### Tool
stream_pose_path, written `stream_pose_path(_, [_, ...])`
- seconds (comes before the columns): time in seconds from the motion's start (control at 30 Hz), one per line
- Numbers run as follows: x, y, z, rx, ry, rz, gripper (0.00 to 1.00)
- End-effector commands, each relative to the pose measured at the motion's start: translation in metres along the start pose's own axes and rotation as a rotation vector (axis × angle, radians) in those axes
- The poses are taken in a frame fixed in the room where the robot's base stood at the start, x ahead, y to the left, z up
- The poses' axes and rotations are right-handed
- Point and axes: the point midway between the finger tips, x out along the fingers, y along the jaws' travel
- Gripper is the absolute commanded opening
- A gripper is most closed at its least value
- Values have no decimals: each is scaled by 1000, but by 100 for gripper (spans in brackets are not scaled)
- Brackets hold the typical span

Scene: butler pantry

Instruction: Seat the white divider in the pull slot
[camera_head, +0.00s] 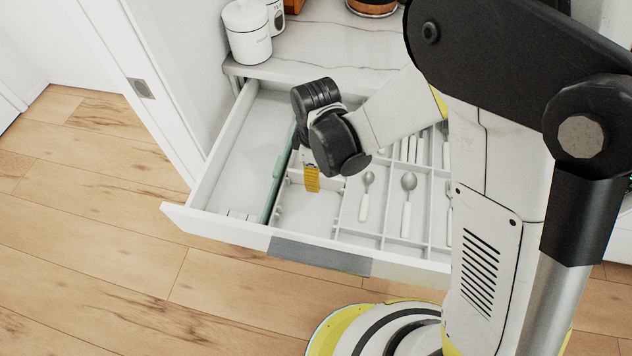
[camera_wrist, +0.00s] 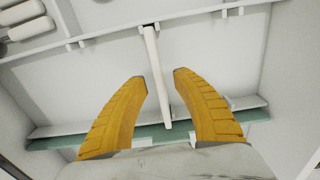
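The white divider (camera_wrist: 156,75) shows as a narrow white strip in the wrist view. Its upper end meets a white rail and its lower end reaches the ledge beside the teal strip (camera_wrist: 60,144). Whether it is fully down in a slot I cannot tell. My gripper (camera_wrist: 160,76) is open, with one yellow finger on each side of the divider and visible gaps to both. In the head view my gripper (camera_head: 312,179) points down into the open drawer (camera_head: 235,225), just right of the long teal strip (camera_head: 279,175). A white strip, likely the divider (camera_head: 328,184), shows beside it, partly hidden.
Spoons (camera_head: 407,200) and other cutlery lie in compartments to the right of my gripper. The drawer's left compartment (camera_head: 245,150) is mostly clear, with small pale pieces at its front. A white canister (camera_head: 247,32) stands on the counter (camera_head: 320,45) behind.

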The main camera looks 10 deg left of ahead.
Motion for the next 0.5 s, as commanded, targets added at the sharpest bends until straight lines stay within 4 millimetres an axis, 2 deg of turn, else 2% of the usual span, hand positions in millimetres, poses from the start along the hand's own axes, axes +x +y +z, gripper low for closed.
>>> stream_pose_path(0.07, [9, 0, 0, 0, 0, 0, 34])
stream_pose_path(0.27, [7, 0, 0, 0, 0, 0, 34])
stream_pose_path(0.37, [7, 0, 0, 0, 0, 0, 6])
stream_pose_path(0.4, [7, 0, 0, 0, 0, 0, 0])
stream_pose_path(0.5, [7, 0, 0, 0, 0, 0, 0])
